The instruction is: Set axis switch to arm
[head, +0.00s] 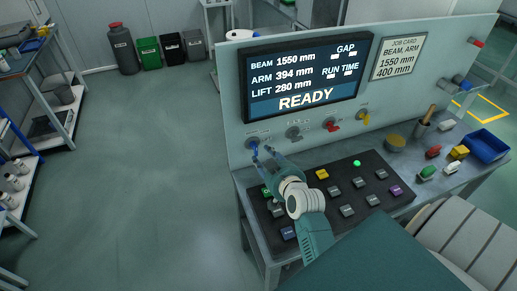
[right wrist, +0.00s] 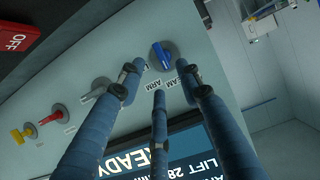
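The axis switch is a blue rotary knob (head: 254,143) at the lower left of the upright panel, left of the other knobs. In the right wrist view the blue knob (right wrist: 162,54) sits on a grey round base, with an ARM label beside it and another label mostly hidden by a finger. Which label it points at is hard to tell. My right gripper (head: 262,151) is in front of the knob. In the right wrist view its fingers (right wrist: 160,72) are spread, with the knob beyond and between their tips; contact is not visible. My left gripper is not in view.
Grey, red and yellow knobs (head: 293,133) line the panel to the right. The screen (head: 305,80) reads ARM 394 mm and READY; the job card (head: 398,56) reads 1550 mm, 400 mm. A button board (head: 345,180) lies below my gripper. A red OFF box (right wrist: 22,38) shows too.

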